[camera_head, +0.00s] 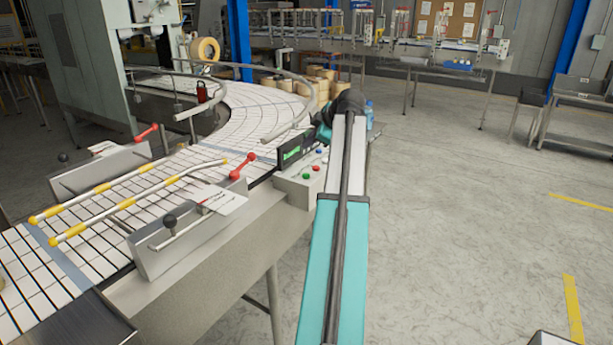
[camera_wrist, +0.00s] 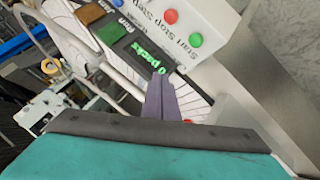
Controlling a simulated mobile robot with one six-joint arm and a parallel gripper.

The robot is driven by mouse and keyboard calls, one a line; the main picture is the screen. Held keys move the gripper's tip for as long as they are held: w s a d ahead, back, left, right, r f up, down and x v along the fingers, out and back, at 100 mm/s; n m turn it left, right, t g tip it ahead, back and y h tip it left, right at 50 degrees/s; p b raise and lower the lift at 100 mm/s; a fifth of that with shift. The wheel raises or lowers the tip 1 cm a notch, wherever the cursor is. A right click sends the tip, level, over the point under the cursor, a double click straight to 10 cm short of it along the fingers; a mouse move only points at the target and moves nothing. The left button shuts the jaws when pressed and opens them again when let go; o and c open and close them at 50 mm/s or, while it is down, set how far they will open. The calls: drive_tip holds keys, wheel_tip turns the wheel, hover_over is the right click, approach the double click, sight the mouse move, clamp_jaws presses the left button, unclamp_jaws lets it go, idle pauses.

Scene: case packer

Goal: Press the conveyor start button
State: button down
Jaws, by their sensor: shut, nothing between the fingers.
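The conveyor control box (camera_head: 296,186) stands at the conveyor's right edge in the head view, with small coloured buttons on its top. In the wrist view a green button (camera_wrist: 195,40), a red button (camera_wrist: 170,16) and part of a blue button (camera_wrist: 147,4) sit on the pale panel (camera_wrist: 212,22), beside the words Start, Stop and Step. My gripper (camera_wrist: 160,74) is shut and empty. Its tips show in front of the dark display (camera_wrist: 128,58) with green text, apart from the green button in the picture. In the head view my arm hides most of the gripper.
The curved conveyor (camera_head: 262,103) runs behind and left of the box. A red-knobbed lever (camera_head: 242,167) and yellow-white guide rails (camera_head: 140,200) stand nearby.

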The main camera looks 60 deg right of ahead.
drive_tip(key=b, duration=0.2)
hover_over(309, 176)
drive_tip(key=shift+a+f, duration=0.1)
drive_tip(key=shift+f, duration=2.7)
drive_tip(key=shift+f+b, duration=0.65)
drive_tip(key=shift+f, duration=0.7)
drive_tip(key=shift+f, duration=0.1)
drive_tip(key=shift+f+b, duration=0.3)
drive_tip(key=shift+b, duration=0.2)
